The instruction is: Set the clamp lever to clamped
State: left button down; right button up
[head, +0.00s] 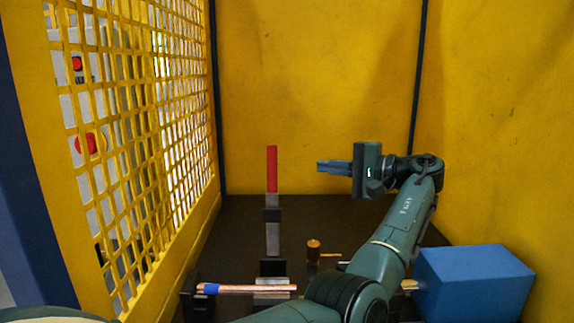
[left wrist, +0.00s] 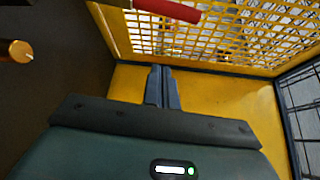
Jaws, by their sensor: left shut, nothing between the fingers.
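The clamp lever (head: 272,168) stands upright, with a red grip on a grey bar above a dark clamp base. In the left wrist view its red grip (left wrist: 168,10) crosses the top edge. My left gripper (head: 322,167) is at about the height of the red grip, to its right in the head view, with its fingers pointing left. A visible gap separates them. The fingers (left wrist: 162,86) are together and empty. A copper tube (head: 255,289) with a blue band lies at the foot of the clamp. My right gripper is not in view.
A brass-coloured round-headed piece (head: 313,246) stands right of the clamp; it also shows in the left wrist view (left wrist: 18,51). A blue box (head: 475,283) sits at the lower right. A yellow mesh guard (head: 134,130) closes the left side, and yellow walls enclose the back and right.

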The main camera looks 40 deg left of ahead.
aim_at(272, 201)
pick_arm(q)
jog(key=s+a+p, duration=0.4)
jog(key=s+a, duration=0.1)
jog(key=a, duration=0.3)
jog(key=shift+f, duration=0.15)
dwell(0.4)
jog(key=shift+s, duration=0.15)
